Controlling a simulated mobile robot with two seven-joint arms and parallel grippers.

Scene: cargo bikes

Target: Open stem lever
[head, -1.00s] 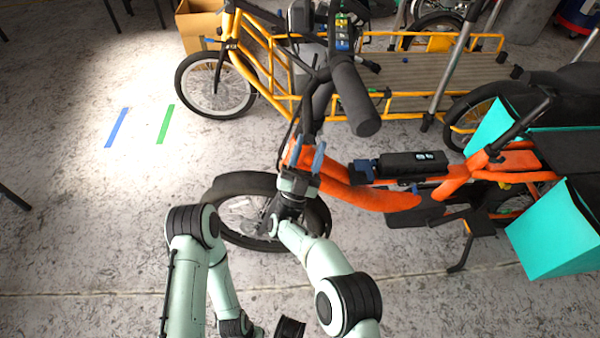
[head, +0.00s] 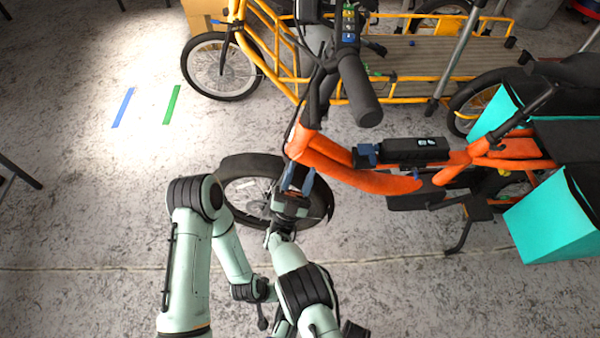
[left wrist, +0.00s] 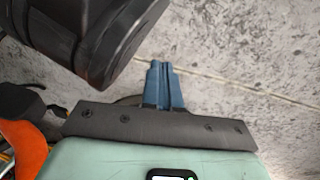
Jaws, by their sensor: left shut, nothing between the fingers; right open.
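The orange cargo bike (head: 390,182) stands at centre right. Its dark stem (head: 316,108) rises to the black handlebar grip (head: 358,88). I cannot make out the stem lever itself. My right gripper (head: 298,180) is open, its blue fingers pointing up just below the orange head tube, in front of the front wheel (head: 250,188). I see nothing between its fingers, and contact with the frame cannot be told. My left gripper (left wrist: 162,85) is shut and empty over the floor in the left wrist view. I cannot make out its fingers in the head view.
A yellow cargo bike (head: 262,50) stands behind. Turquoise panniers (head: 548,215) hang at the orange bike's rear. Blue tape (head: 123,107) and green tape (head: 172,104) mark open floor at the left. A dark cylindrical part (left wrist: 90,40) is close to my left gripper.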

